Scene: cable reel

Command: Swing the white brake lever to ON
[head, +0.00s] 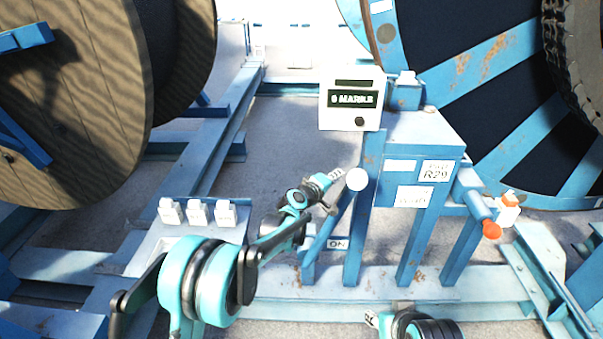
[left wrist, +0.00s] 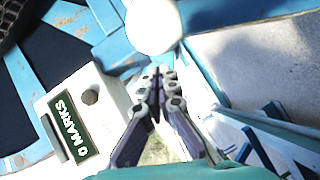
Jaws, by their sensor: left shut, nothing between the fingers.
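The brake lever's round white knob (head: 357,180) sits at the upper end of a slanted blue bar, in front of the blue control stand. A small ON label (head: 338,244) is fixed low on the stand, below and left of the knob. My left gripper (head: 336,196) is shut and empty, its tips just left of the knob. In the left wrist view, the white knob (left wrist: 152,24) is just beyond the closed fingertips (left wrist: 160,72); I cannot tell whether they touch.
A white counter box (head: 351,98) tops the blue stand (head: 425,135). A wooden reel (head: 75,100) stands at left and a large blue reel (head: 490,80) at right. Several white switches (head: 198,212) sit on a panel at left. An orange knob (head: 491,230) juts out at right.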

